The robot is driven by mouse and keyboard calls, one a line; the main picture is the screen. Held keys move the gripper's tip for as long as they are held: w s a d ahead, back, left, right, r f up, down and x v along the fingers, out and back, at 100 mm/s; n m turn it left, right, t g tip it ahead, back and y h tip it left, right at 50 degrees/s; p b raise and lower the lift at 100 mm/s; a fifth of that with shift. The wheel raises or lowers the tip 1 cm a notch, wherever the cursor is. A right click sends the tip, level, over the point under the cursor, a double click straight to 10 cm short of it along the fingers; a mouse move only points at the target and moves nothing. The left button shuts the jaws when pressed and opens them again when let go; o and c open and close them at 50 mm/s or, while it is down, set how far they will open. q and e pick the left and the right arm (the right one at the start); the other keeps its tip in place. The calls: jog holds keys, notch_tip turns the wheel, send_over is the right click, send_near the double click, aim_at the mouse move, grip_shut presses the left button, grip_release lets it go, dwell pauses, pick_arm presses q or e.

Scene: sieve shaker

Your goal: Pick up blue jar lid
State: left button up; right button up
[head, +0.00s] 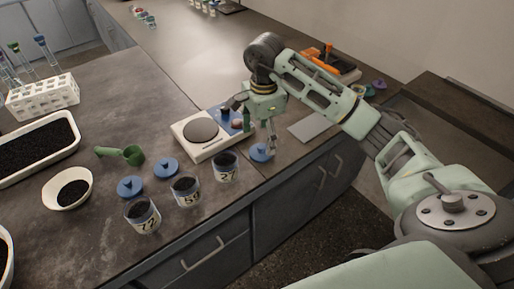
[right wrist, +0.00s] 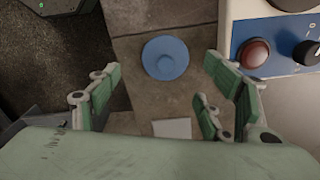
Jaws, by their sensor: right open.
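A blue jar lid (head: 261,153) with a central knob lies flat on the counter near its front edge, right of the scale. It also shows in the right wrist view (right wrist: 165,58), top centre. My right gripper (head: 258,126) is above and close to this lid. In the right wrist view its green-padded fingers (right wrist: 160,88) are spread wide, with nothing between them; the lid lies beyond them. Two more blue lids, one left (head: 130,186) and one nearer the scale (head: 165,168), lie behind the jars. My left gripper is not in view.
The scale (head: 192,143) with a blue control panel stands close left of the gripper. Several numbered jars of dark grains (head: 186,190) line the front edge. A green scoop (head: 122,154), white bowl (head: 66,202) and tube rack (head: 42,97) stand left.

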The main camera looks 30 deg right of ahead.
aim_at(262, 147)
notch_tip(262, 147, down, 3)
jog(key=shift+f+p, duration=0.1)
jog(key=shift+p, duration=0.35)
jog(key=shift+w+f, duration=0.25)
jog(key=shift+f, duration=1.1)
jog(key=shift+s, duration=0.1)
jog(key=c, duration=0.4)
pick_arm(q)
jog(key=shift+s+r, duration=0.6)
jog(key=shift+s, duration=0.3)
pick_arm(e)
jog(key=c, duration=0.6)
jog(key=shift+o, duration=0.2)
